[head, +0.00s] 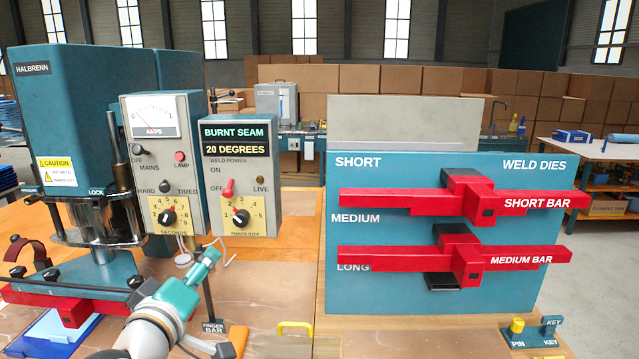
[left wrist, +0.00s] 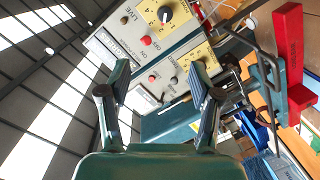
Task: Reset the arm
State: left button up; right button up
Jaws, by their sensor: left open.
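My left arm comes in at the bottom left of the head view, with my left gripper (head: 208,258) raised in front of the control boxes. In the left wrist view the two fingers of the left gripper (left wrist: 160,82) stand wide apart with nothing between them. Beyond them is the weld power box (left wrist: 185,18), seen turned, its knob and lamps visible. I cannot see my right gripper.
The teal Halbrenn machine (head: 95,115) stands at left beside the amps meter box (head: 160,150). The weld dies board (head: 385,285) carries the red short bar (head: 400,200) and medium bar (head: 400,255). A yellow pin (head: 516,326) stands at front right.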

pick_arm(q)
jog(key=s+d+f+m+g, duration=0.1)
jog(key=f+g, duration=0.1)
jog(key=f, duration=0.8)
jog(key=s+d+f+m+g+h, duration=0.1)
jog(key=f+m+g, duration=0.15)
jog(key=f, duration=0.75)
jog(key=s+d+f+m+g, duration=0.1)
jog(key=f+g, duration=0.2)
jog(key=f, duration=0.6)
jog(key=s+d+f+m+g+h, duration=0.2)
jog(key=s+f+g, duration=0.6)
jog(key=s+f, duration=1.4)
jog(key=shift+d+f+m, duration=0.4)
jog(key=shift+d+m, duration=0.25)
jog(key=shift+d, duration=0.35)
jog(key=shift+g, duration=0.25)
